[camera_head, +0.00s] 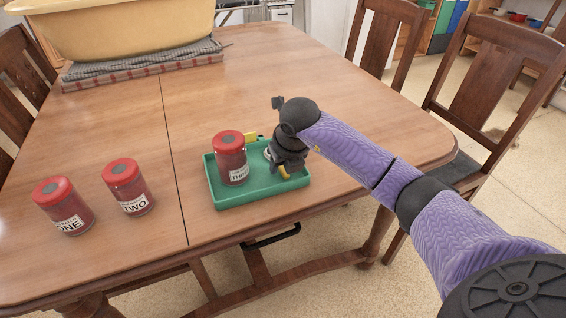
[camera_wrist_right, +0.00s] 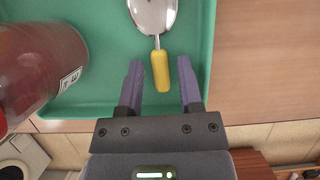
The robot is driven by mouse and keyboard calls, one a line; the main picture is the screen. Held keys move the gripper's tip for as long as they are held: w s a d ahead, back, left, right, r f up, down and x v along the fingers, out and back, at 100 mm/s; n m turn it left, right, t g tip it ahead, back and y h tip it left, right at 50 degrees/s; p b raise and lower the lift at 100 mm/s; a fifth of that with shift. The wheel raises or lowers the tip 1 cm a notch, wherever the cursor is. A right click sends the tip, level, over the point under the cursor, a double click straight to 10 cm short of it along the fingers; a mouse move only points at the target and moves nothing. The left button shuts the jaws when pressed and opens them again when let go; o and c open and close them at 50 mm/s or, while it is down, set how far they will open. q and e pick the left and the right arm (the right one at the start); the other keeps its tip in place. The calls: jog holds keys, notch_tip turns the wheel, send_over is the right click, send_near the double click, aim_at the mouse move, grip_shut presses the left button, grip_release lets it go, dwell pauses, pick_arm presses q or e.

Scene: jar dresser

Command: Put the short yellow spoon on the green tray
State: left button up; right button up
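The short spoon has a silver bowl and a yellow handle (camera_wrist_right: 160,72). In the right wrist view it lies over the green tray (camera_wrist_right: 105,50), appearing to rest on its floor. In the head view the green tray (camera_head: 240,198) is near the table's front edge, and the yellow handle (camera_head: 285,174) shows beneath my right gripper (camera_head: 283,168). My right gripper (camera_wrist_right: 160,75) is open, with one finger on each side of the handle and visible gaps between. The spoon's bowl is mostly hidden in the head view. My left gripper is not in view.
A red-lidded jar labelled THREE (camera_head: 231,160) stands on the tray, left of my gripper. Jars TWO (camera_head: 130,188) and ONE (camera_head: 64,206) stand left on the table (camera_head: 120,110). A small yellow piece (camera_head: 251,137) shows behind the tray. A large yellow basin (camera_head: 120,30) is at the back left.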

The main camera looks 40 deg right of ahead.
jog(key=shift+o, duration=0.4)
jog(key=shift+r, duration=0.2)
jog(key=p+v, duration=0.6)
jog(key=v, duration=0.6)
jog(key=shift+s+f, duration=0.1)
